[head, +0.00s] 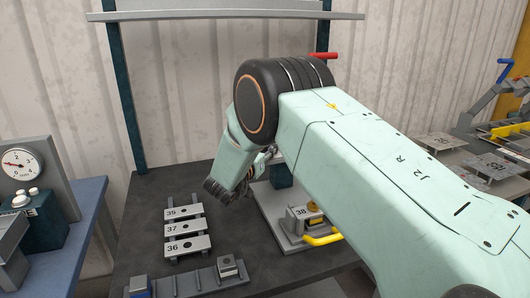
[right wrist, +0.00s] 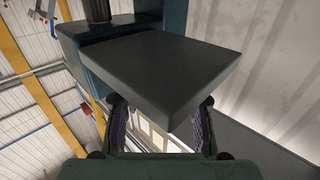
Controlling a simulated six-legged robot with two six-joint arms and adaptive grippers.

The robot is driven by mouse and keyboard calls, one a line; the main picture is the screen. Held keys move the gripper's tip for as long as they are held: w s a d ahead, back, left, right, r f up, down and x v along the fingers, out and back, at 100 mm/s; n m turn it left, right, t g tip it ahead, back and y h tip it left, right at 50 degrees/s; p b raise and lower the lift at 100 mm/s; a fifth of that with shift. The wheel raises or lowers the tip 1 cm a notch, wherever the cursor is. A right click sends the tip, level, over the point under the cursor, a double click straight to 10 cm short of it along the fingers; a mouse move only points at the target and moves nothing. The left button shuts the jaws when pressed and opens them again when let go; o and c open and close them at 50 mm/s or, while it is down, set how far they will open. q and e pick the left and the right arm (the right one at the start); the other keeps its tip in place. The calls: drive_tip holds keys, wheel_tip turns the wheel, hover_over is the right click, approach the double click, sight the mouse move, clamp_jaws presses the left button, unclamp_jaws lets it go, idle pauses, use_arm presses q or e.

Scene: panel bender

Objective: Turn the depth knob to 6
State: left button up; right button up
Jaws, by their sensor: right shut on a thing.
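My right arm reaches across the head view from the lower right and bends down over the bench. Its gripper (head: 266,157) is small and partly hidden behind its wrist, just above the device with plate 38 (head: 302,212). In the right wrist view the fingers of the gripper (right wrist: 160,102) stand on both sides of a dark flat block (right wrist: 170,70) that fills the middle. The gripper is shut on what I take to be the depth knob. The knob and its scale are hidden, so I cannot read the setting. My left gripper is not in view.
Plates 35, 37 and 36 (head: 187,246) lie on a rack on the dark bench (head: 140,232). A rail (head: 195,283) runs along the front. A yellow handle (head: 323,239) sticks out beside plate 38. A dial gauge (head: 20,164) stands left. More plates (head: 494,167) lie right.

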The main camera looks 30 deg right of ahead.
drive_tip(key=m+g+h+b, duration=0.1)
drive_tip(key=m+g+b, duration=0.1)
drive_tip(key=g, duration=0.1)
drive_tip(key=shift+w+f+h, duration=0.1)
drive_tip(key=shift+h, duration=0.3)
drive_tip(key=shift+m+g+h+b, duration=0.3)
drive_tip(key=shift+m+g+b, duration=0.7)
drive_tip(key=shift+g+b, duration=0.2)
drive_tip(key=m+g+b, duration=0.2)
drive_tip(key=g+b, duration=0.1)
drive_tip(key=b, duration=0.1)
drive_tip(key=shift+h, duration=0.3)
drive_tip(key=shift+r+g, duration=0.2)
drive_tip(key=shift+g, duration=0.2)
drive_tip(key=shift+b, duration=0.3)
drive_tip(key=o, duration=1.2)
drive_tip(key=shift+a+f, duration=0.1)
